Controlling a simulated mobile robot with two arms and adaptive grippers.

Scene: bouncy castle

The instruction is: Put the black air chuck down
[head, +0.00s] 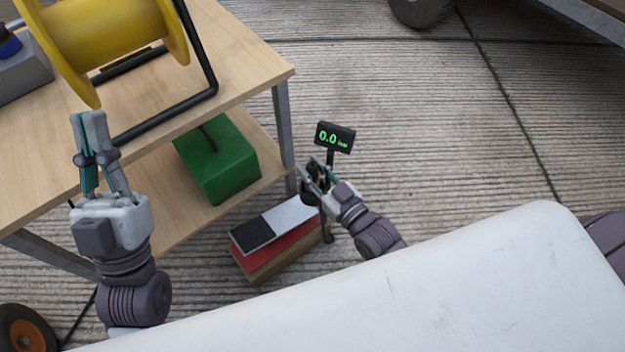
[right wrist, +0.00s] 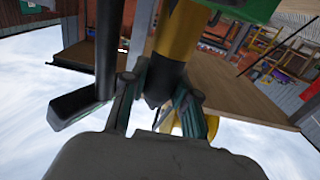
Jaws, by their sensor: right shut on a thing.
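My right gripper (head: 312,172) is shut on a dark thing, which I take to be the black air chuck, beside a black post. In the right wrist view, a tapered black piece (right wrist: 160,82) with a yellow part above it sits between the fingers; the fingers hide much of it. A black display (head: 335,137) reading 0.0 in green tops the post, just beyond the gripper. My left gripper (head: 89,118) is in front of the workbench, its fingertips close together, with nothing seen between them.
A wooden workbench (head: 250,68) carries a yellow reel (head: 105,40) in a black frame. A green box (head: 218,165) is on its lower shelf. Grey ground (head: 430,130) is open to the right.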

